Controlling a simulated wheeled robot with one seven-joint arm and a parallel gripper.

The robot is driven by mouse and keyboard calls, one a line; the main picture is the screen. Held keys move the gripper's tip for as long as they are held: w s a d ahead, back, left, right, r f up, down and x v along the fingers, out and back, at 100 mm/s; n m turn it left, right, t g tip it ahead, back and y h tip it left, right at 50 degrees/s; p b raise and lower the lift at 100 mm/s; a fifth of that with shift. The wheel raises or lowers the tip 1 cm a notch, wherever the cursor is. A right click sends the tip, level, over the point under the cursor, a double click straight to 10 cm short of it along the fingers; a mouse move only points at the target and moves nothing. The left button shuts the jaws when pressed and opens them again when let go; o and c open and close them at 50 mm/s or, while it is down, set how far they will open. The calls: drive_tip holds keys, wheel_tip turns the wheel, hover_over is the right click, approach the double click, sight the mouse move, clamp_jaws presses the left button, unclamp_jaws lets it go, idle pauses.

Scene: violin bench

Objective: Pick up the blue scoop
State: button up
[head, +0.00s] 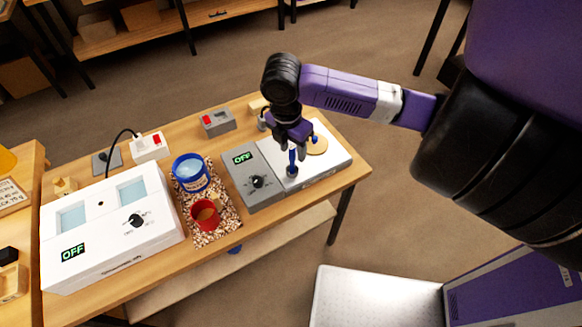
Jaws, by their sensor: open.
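A narrow blue upright piece, which looks like the blue scoop (292,166), stands on the white plate (333,158) of the grey-and-white device. My gripper (292,146) is open and points down directly over the scoop's upper end. The purple gripper body hides that end, so I cannot tell whether the fingers are around it or just above it.
A round tan disc (317,145) lies close to the right of the scoop. The grey control box (254,184) reads OFF. A blue tub (191,172) and red cup (205,216) stand on a speckled mat (229,213). A white two-well device (110,235) is at left.

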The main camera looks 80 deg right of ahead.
sight(293, 160)
drive_tip(key=shift+d+f+p, duration=0.15)
drive_tip(key=shift+f+p, duration=0.5)
drive_tip(key=shift+f, duration=1.95)
clamp_jaws()
